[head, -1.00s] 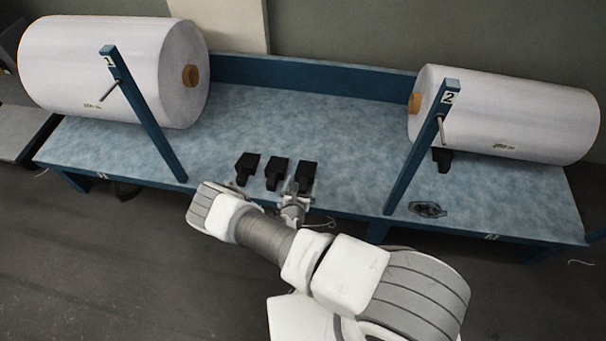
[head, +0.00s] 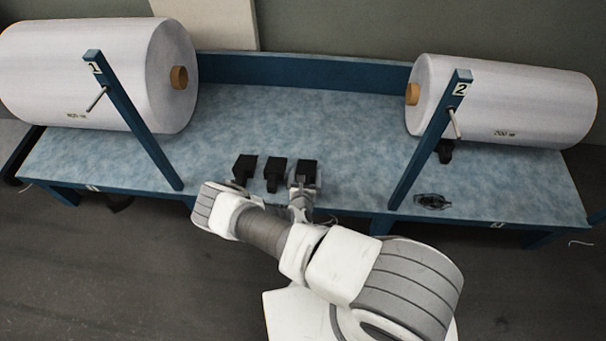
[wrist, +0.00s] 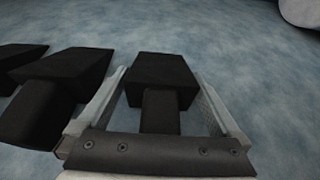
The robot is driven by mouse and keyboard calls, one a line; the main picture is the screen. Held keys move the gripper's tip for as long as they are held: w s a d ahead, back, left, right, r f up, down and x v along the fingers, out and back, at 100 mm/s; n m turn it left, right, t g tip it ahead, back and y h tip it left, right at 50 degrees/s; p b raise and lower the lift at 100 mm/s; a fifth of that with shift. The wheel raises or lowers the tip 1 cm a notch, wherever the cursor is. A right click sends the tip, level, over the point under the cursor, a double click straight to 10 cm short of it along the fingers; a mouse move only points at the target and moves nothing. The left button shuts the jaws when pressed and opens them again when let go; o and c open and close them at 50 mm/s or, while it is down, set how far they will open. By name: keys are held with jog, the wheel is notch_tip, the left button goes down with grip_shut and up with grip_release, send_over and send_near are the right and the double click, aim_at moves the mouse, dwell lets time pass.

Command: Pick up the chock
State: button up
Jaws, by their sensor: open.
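Three black chocks stand in a row on the blue bench near its front edge. The right chock (head: 306,171) is at my gripper, and it also shows in the wrist view (wrist: 161,80). My gripper (wrist: 160,88) is open, with one finger on each side of this chock's narrow part and a visible gap at each side. The middle chock (head: 275,172) and the left chock (head: 244,168) stand to the left; both show at the left of the wrist view, just outside my left finger. In the head view my wrist partly hides the right chock's near end.
A large white roll (head: 95,75) lies at the bench's left and another (head: 505,100) at its right. Blue slanted posts marked 1 (head: 135,120) and 2 (head: 430,140) rise at the front. A dark small item (head: 432,201) lies at front right. The bench middle (head: 300,120) is clear.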

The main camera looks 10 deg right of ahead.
jog(key=c, duration=1.5)
